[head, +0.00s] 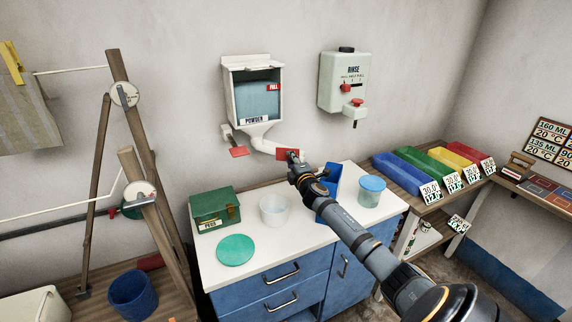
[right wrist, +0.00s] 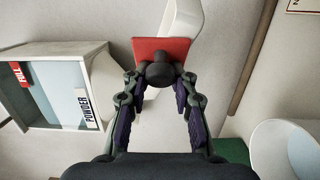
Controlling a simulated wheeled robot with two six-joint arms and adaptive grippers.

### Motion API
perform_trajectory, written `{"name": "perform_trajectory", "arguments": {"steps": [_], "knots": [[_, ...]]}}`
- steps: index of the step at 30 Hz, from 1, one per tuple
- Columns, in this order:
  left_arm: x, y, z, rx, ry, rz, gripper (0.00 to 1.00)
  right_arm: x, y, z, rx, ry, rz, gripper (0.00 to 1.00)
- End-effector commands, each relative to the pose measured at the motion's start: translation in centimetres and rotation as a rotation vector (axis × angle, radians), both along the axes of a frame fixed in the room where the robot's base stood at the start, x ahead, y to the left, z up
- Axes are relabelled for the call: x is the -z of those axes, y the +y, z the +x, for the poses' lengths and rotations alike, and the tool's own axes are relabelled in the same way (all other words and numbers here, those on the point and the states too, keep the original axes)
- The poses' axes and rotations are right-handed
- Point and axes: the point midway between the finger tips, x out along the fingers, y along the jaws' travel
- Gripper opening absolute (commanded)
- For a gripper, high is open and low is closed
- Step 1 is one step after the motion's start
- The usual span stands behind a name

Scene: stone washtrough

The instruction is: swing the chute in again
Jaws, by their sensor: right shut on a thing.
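The powder dispenser (head: 258,95) is a white wall box with a blue-grey window, and it also shows in the right wrist view (right wrist: 62,85). Its white chute (head: 266,145) comes out below and points right; part of it shows in the right wrist view (right wrist: 186,18). A red plate (head: 283,153) is at the chute's end, with a dark round knob (right wrist: 160,73) on it. My right gripper (head: 294,164) is shut on this knob, its fingertips on either side of it in the right wrist view (right wrist: 160,80). My left gripper is not in view.
A second red tab (head: 238,152) is left of the chute. A rinse dispenser (head: 343,82) hangs to the right.

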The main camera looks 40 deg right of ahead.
Motion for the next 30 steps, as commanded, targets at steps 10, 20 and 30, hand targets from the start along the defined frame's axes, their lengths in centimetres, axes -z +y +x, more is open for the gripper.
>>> {"name": "perform_trajectory", "arguments": {"steps": [10, 20, 30], "knots": [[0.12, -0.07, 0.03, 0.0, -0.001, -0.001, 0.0, 0.32, -1.04, 0.0, 0.017, 0.011, -0.003, 0.0], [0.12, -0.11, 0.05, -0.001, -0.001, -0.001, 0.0, 0.34, -1.05, 0.0, 0.017, 0.012, -0.003, 0.0], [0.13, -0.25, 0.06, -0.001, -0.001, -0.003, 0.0, 0.22, -0.79, 0.09, 0.011, 0.007, -0.002, 0.47]]}}
